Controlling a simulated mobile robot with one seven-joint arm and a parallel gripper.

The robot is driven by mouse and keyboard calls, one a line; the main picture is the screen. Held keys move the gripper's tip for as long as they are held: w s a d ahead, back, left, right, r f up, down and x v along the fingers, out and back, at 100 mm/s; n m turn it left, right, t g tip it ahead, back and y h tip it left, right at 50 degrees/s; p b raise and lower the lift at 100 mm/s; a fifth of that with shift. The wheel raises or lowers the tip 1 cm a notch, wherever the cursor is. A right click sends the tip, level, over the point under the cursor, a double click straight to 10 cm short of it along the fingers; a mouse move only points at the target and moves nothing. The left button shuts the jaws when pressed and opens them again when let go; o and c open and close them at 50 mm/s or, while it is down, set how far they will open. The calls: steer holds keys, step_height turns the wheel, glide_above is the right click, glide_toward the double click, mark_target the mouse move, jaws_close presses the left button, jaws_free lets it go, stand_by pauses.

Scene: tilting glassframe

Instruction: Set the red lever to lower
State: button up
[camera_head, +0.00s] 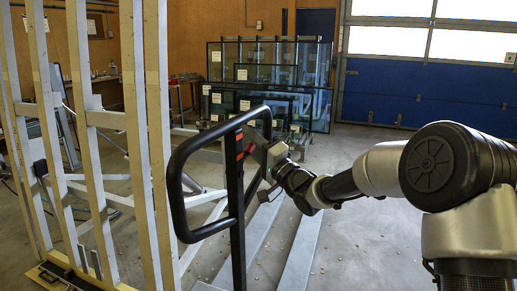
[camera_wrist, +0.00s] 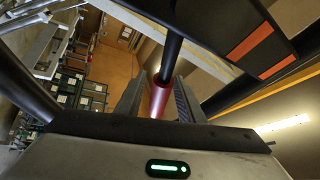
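The red lever (camera_wrist: 158,99) shows in the wrist view as a short red grip on a dark rod. It lies between the two fingers of my gripper (camera_wrist: 160,98), one on each side. Whether the fingers press on it or leave a narrow gap I cannot tell. In the head view my gripper (camera_head: 256,150) is at the black upright post of the looped handle, and only a small red part of the lever (camera_head: 240,153) shows beside it. The rest of the lever is hidden behind the post and the gripper.
A black looped handle (camera_head: 177,190) stands close in front of my gripper. The tilting frame's pale upright bars (camera_head: 135,120) fill the left. Glass panes on racks (camera_head: 268,75) stand at the back.

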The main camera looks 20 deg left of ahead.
steer(key=v, duration=1.7)
steer(key=shift+p, duration=0.4)
steer(key=shift+w, duration=0.1)
steer(key=w+d+n+t+h, duration=0.2)
steer(key=w+d+h, duration=0.25)
steer(key=h, duration=0.35)
steer(key=s+d+h, duration=0.3)
steer(key=d+h, duration=0.2)
steer(key=d, duration=0.2)
steer(key=s+d+h, duration=0.4)
steer(key=d, duration=0.3)
steer(key=s+d+f+g+h, duration=0.1)
steer(key=s+d+f+g, duration=0.2)
steer(key=s, duration=1)
steer(key=s+d+g+h, duration=0.1)
steer(key=s+d+g, duration=0.3)
steer(key=s, duration=0.9)
step_height(320, 180, up, 17)
steer(key=a+p, duration=0.1)
steer(key=p, duration=1.6)
steer(key=shift+w+n+g+p, duration=0.2)
steer(key=shift+n+g+p, duration=0.1)
steer(key=shift+n, duration=0.1)
